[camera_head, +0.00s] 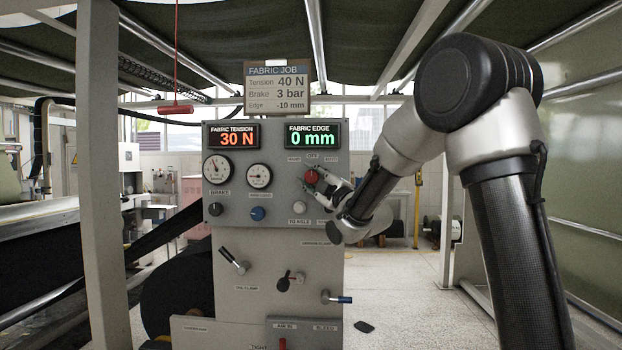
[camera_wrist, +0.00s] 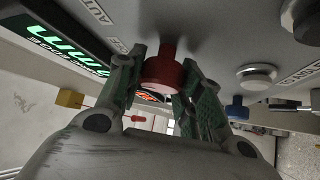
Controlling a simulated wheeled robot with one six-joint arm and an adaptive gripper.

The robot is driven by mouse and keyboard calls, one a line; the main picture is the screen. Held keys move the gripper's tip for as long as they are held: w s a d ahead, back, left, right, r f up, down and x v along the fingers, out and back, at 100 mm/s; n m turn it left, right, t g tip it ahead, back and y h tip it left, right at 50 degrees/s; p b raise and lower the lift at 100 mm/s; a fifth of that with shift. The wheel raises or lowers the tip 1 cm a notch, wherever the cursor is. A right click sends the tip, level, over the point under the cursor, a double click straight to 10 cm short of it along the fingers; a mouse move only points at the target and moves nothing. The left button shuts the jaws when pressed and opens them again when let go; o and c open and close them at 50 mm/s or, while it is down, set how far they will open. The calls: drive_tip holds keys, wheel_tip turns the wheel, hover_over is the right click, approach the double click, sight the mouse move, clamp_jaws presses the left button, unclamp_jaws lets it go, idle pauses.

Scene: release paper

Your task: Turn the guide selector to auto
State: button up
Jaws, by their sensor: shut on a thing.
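The guide selector is a red knob (camera_head: 311,176) on the right of the grey panel, below the labels MANU, OFF and AUTO. In the wrist view the red knob (camera_wrist: 163,73) sits between my two fingers. My gripper (camera_head: 325,187) is shut on it, coming from the right. The knob's pointer is hidden, so I cannot tell which label it faces. The AUTO label (camera_wrist: 99,10) shows at the upper left of the wrist view. The edge display (camera_head: 312,136) reads 0 mm in green.
Below the selector are a white button (camera_head: 299,207) and a blue knob (camera_head: 257,213). Several levers, one of them black-handled (camera_head: 233,261), stick out lower down. A job card (camera_head: 277,82) stands on top of the panel. A red pull handle (camera_head: 176,109) hangs at the upper left.

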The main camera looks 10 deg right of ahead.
drive_tip(key=shift+f, duration=0.1)
drive_tip(key=m+t+h, duration=0.1)
drive_tip(key=m+t, duration=0.1)
drive_tip(key=m, duration=0.1)
drive_tip(key=m+t+h, duration=0.1)
drive_tip(key=m, duration=0.2)
drive_tip(key=shift+a+t+h, duration=0.1)
drive_tip(key=shift+t+h, duration=0.2)
drive_tip(key=shift+t, duration=0.1)
drive_tip(key=shift+m+t+h, duration=0.65)
drive_tip(key=shift+m+h, duration=0.85)
drive_tip(key=shift+m, duration=0.3)
drive_tip(key=shift+m+t+h, duration=0.65)
drive_tip(key=shift+m+h, duration=0.85)
drive_tip(key=shift+m, duration=0.3)
drive_tip(key=shift+m+h, duration=0.5)
drive_tip(key=o, duration=1)
drive_tip(key=shift+o, duration=0.2)
drive_tip(key=v, duration=1.2)
